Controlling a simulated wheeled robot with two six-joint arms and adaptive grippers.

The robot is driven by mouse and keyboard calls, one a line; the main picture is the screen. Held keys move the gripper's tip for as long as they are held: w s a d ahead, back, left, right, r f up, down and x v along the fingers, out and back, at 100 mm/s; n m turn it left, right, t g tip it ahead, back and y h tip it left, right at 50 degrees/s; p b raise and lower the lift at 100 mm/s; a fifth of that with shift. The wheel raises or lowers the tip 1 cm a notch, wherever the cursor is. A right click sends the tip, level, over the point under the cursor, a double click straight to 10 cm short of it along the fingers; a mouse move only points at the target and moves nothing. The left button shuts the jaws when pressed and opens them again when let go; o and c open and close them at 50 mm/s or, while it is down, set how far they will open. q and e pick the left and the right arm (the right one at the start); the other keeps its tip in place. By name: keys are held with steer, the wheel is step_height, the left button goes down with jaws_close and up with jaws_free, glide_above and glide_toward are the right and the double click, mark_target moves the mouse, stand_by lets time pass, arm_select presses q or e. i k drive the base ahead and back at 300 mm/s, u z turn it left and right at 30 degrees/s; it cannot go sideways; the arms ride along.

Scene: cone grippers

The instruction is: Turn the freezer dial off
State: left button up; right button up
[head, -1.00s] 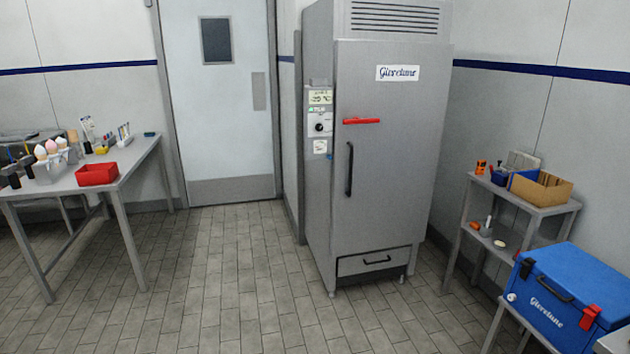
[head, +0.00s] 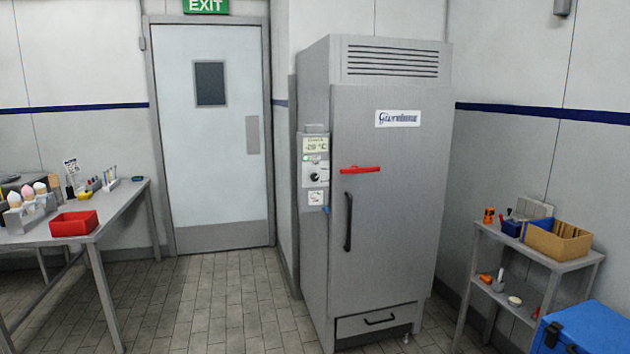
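The tall grey freezer (head: 390,240) stands in the middle of the head view, with its door closed. The freezer dial (head: 315,177) is a dark round knob on a light control panel on the freezer's left side. A small display (head: 316,145) above the dial seems to show a temperature in °C. The dial's exact setting is too small to read. A red bar (head: 360,169) sits across the door's left edge, above the black door handle (head: 348,221). Neither of my grippers is in view.
A grey table with a red bin (head: 73,223) and cones in a holder (head: 28,212) stands at the left. A shelf unit (head: 545,259) and a blue cool box (head: 588,330) stand at the right. The tiled floor (head: 205,305) left of the freezer is clear.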

mark_target(314, 177)
steer(key=u, duration=0.5)
steer(key=i, duration=0.75)
steer(key=u, duration=0.4)
steer(key=i, duration=1.15)
steer(key=z, duration=0.35)
